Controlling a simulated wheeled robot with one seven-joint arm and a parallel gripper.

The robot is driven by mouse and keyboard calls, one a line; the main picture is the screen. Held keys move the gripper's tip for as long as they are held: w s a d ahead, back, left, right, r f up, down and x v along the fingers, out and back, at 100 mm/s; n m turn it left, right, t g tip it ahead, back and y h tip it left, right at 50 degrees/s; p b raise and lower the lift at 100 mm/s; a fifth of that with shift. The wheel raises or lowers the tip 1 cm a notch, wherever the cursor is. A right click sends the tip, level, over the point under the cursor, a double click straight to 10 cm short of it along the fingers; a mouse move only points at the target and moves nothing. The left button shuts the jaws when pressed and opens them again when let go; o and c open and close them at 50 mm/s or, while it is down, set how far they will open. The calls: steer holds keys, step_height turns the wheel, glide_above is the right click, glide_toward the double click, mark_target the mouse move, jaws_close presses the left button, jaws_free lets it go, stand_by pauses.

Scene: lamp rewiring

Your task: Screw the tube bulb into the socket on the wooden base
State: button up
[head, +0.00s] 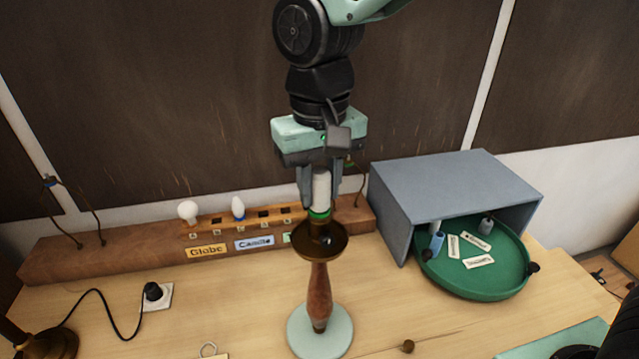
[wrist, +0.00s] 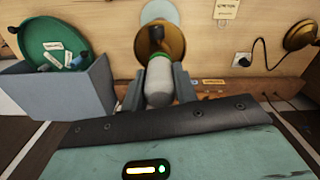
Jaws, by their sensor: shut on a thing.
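The tube bulb (head: 320,190) is white with a green band at its lower end. My gripper (head: 320,196) is shut on it, one finger on each side, and holds it upright over the lamp. The lamp has a turned wooden base (head: 319,290) on a pale round foot, topped by a brass cup (head: 321,243) with the dark socket at its centre. In the wrist view the bulb (wrist: 159,78) lies between the fingers, in line with the brass cup (wrist: 172,37).
A wooden rack (head: 120,245) behind holds a globe bulb (head: 188,210) and a candle bulb (head: 238,207). A grey open-fronted box (head: 455,180) with a green round tray (head: 470,285) stands right. A black plug (head: 153,291) and cord lie left. The table beside the lamp is mostly clear.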

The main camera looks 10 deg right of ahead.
steer(key=m, duration=0.5)
steer(key=o, duration=1.1)
steer(key=shift+c, duration=0.2)
steer(key=shift+r+b, duration=0.1)
steer(key=shift+b, duration=0.2)
step_height(320, 180, up, 17)
steer(key=b, duration=0.4)
steer(key=s+f+n+b, duration=0.2)
steer(key=f, duration=0.5)
steer(key=s+f+n+b, duration=0.2)
steer(key=f, duration=0.5)
steer(key=s+f+n+b, duration=0.1)
steer(key=s+f+b, duration=0.1)
steer(key=f, duration=0.5)
steer(key=shift+s+a+f+n+y, duration=0.1)
steer(key=shift+s+f+n+y, duration=0.1)
steer(key=shift+s+n+y, duration=0.3)
steer(key=s+d+f+n+b, duration=0.2)
steer(key=s+f, duration=0.2)
steer(key=f, duration=0.3)
steer(key=s+d+f+n+b, duration=0.1)
steer(key=s+d+f+n, duration=0.1)
steer(key=s+f, duration=0.3)
step_height(320, 180, down, 3)
steer(key=shift+d+b, duration=0.4)
steer(key=shift+d, duration=0.1)
